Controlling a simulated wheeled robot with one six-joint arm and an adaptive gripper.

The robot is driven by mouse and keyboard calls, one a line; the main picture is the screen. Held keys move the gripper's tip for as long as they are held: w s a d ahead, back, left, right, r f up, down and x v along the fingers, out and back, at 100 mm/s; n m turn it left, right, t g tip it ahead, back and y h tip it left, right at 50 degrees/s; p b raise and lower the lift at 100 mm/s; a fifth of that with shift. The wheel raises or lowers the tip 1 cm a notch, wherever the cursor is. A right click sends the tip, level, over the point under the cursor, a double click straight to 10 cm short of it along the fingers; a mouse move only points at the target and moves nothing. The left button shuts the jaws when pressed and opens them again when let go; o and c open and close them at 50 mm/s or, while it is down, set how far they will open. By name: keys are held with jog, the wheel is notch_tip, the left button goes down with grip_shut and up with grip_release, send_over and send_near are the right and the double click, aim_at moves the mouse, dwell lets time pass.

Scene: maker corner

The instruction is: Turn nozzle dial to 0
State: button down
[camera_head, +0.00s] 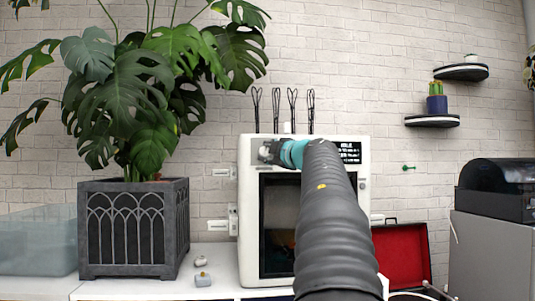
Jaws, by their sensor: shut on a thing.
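A white box-shaped machine, a 3D printer (249,222), stands on the white table with a dark front window. A black label panel (349,152) with white print is at the upper right of its front; the print is too small to read. My gripper (264,152) is at the upper left of the printer's front, at the end of my dark arm with a teal band. It is shut at the nozzle dial's place on the front panel. The dial is hidden by the gripper, so its setting cannot be read.
A large potted plant (133,228) stands left of the printer, with a clear bin (38,240) further left. Small parts (203,279) lie on the table (150,289). An open red case (400,254) is at the right, beside a grey cabinet (495,262). My arm covers the printer's middle.

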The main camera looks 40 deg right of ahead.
jog(key=shift+n+g, duration=0.3)
jog(key=shift+n, duration=0.5)
jog(key=c, duration=0.8)
grip_release()
jog(key=s, duration=0.4)
jog(key=s+a, duration=0.1)
jog(key=s, duration=0.6)
jog(key=shift+s+a+f, duration=0.1)
jog(key=shift+s+a, duration=0.3)
